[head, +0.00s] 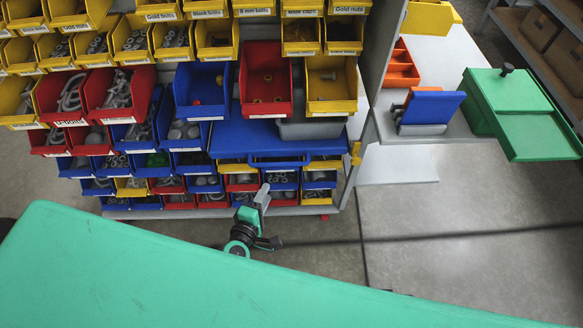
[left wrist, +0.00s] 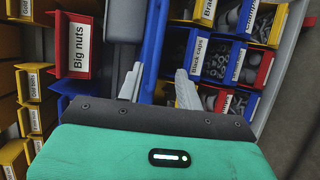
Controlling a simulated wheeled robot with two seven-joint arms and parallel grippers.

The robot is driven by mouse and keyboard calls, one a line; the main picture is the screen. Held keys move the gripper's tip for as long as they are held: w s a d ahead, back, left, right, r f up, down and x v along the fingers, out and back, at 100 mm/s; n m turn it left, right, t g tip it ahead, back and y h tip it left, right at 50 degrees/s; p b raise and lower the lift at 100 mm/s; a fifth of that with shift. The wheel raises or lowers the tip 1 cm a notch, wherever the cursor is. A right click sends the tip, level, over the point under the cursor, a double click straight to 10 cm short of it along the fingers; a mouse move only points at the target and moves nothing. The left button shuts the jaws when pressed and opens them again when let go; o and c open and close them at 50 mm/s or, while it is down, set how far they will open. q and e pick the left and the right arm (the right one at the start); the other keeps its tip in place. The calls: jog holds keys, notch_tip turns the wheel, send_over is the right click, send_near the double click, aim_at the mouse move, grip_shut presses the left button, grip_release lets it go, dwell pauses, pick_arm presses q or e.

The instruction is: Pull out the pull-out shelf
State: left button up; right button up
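The blue pull-out shelf (head: 235,138) is a flat panel in the rack, above the lower rows of small bins. A blue handle bar (head: 278,161) runs along its front edge. My left gripper (head: 263,193) is just below and in front of this handle, seen nearly edge-on. In the left wrist view, the fingers of my left gripper (left wrist: 160,78) are apart, with the shelf's blue edge (left wrist: 153,45) passing between their tips. I cannot tell whether they touch it. My right gripper is not in view.
Red, blue and yellow bins (head: 265,82) fill the rack above and beside the shelf. A grey box (head: 311,129) sits at the shelf's right part. A side table (head: 448,62) holds a green box (head: 508,92) and a blue-orange item (head: 430,106). The floor (head: 440,260) at right is clear.

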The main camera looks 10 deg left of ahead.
aim_at(282, 163)
pick_arm(q)
jog(key=x, duration=1.3)
jog(key=shift+w+r, duration=0.1)
jog(key=shift+w, duration=0.35)
jog(key=shift+c, duration=0.3)
grip_shut()
